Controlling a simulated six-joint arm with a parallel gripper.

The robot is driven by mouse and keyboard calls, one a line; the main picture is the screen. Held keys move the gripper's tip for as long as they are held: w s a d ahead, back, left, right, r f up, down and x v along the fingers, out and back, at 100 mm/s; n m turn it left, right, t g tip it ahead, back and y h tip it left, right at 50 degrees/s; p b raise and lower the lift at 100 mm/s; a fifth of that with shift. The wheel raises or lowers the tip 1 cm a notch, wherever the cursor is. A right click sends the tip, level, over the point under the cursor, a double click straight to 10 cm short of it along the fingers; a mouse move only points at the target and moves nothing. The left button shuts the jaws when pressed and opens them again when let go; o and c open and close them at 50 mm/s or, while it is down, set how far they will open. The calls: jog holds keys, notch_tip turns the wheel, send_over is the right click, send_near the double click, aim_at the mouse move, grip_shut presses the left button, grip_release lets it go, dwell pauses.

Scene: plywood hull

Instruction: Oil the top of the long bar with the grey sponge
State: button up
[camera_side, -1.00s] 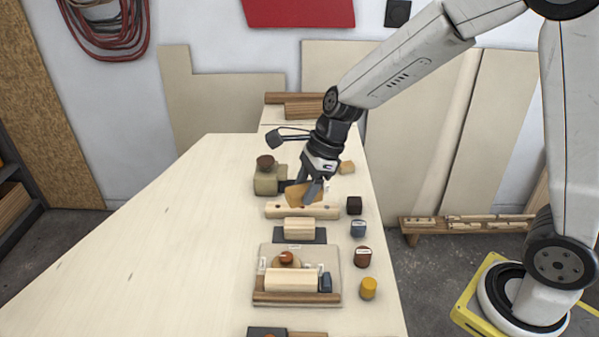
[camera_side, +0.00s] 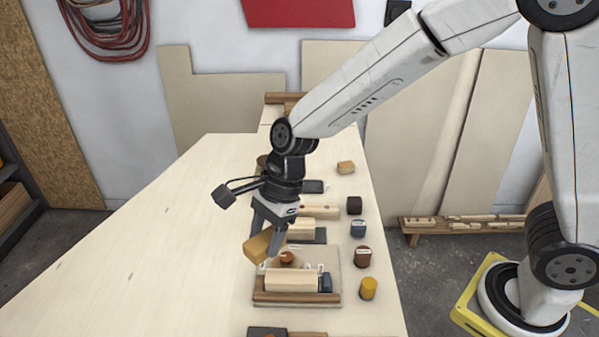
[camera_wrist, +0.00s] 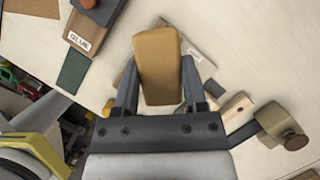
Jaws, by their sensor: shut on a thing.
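My gripper (camera_side: 262,235) points down and is shut on a tan-orange block (camera_side: 257,248), held tilted above the bench left of the tray. The same block fills the space between the fingers in the wrist view (camera_wrist: 158,65). A pale wooden bar with dark holes (camera_side: 322,212) lies across the bench behind, its left part hidden by my gripper. It seems to be the long bar. A small blue-grey block (camera_side: 358,228) stands right of the bar; I cannot tell whether it is the grey sponge. I see no clear oiled patch on the bar.
A tray (camera_side: 335,262) holds a pale block, a round-knobbed piece and a small blue block. Brown (camera_side: 363,257), dark (camera_side: 354,205) and yellow (camera_side: 369,288) pieces line the right edge. A block labelled GLUE (camera_wrist: 97,35) shows in the wrist view. The bench's left is clear.

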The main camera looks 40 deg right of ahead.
send_over(268, 279)
jog(key=shift+w+d+f, duration=0.1)
jog(key=shift+d+f, duration=0.1)
jog(key=shift+f, duration=1.3)
jog(key=shift+w+d+f, duration=0.1)
jog(key=shift+d+f, duration=0.1)
jog(key=shift+f, duration=1.25)
jog(key=shift+s+d+f, duration=0.2)
jog(key=shift+f, duration=0.25)
jog(key=shift+s+d+f, duration=0.15)
jog(key=shift+f, duration=0.3)
jog(key=shift+s+d, duration=2.65)
jog(key=shift+w+a+f, duration=0.1)
jog(key=shift+w+a, duration=2.65)
jog(key=shift+w+a+r, duration=0.15)
jog(key=shift+r, duration=0.45)
jog(key=shift+w+a+r, duration=0.1)
jog(key=shift+r, duration=3.4)
